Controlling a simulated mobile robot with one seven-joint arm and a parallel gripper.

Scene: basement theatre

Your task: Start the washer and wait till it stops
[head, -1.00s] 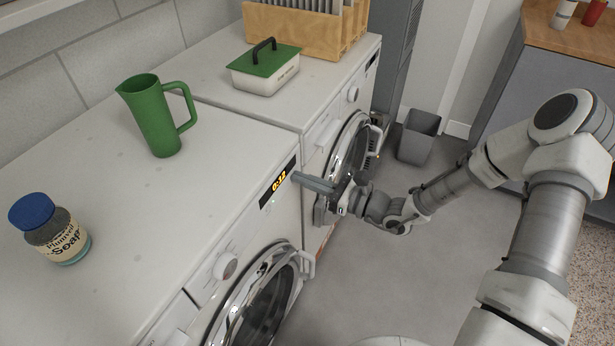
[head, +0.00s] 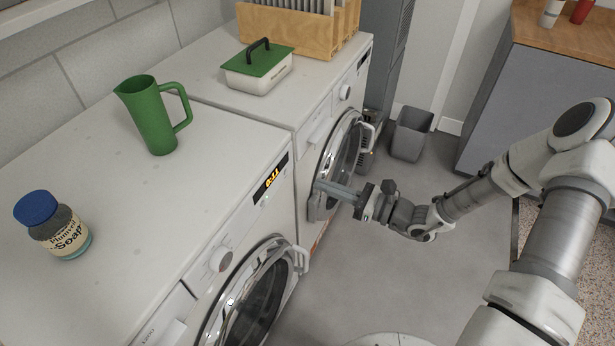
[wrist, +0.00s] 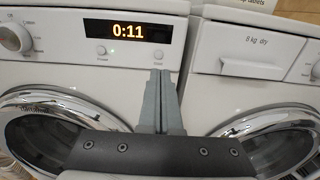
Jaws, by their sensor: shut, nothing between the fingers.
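The washer (head: 228,212) is the white front-loading machine in the nearer part of the head view. Its lit display (head: 271,178) reads 0:11 in the wrist view (wrist: 128,31). Its round glass door (head: 252,296) looks closed, and a dial (head: 221,258) sits on its front panel. A small button (wrist: 158,52) is below the display in the wrist view. My gripper (head: 322,186) is shut and empty, in the air in front of the two machines.
A second machine (head: 318,135), marked "8 kg dry" in the wrist view (wrist: 265,42), stands beyond the washer. A green jug (head: 150,118) and a soap jar (head: 55,228) stand on the washer. A lidded box (head: 257,72) and wooden rack (head: 290,30) are on the dryer. A grey bin (head: 410,135) is behind.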

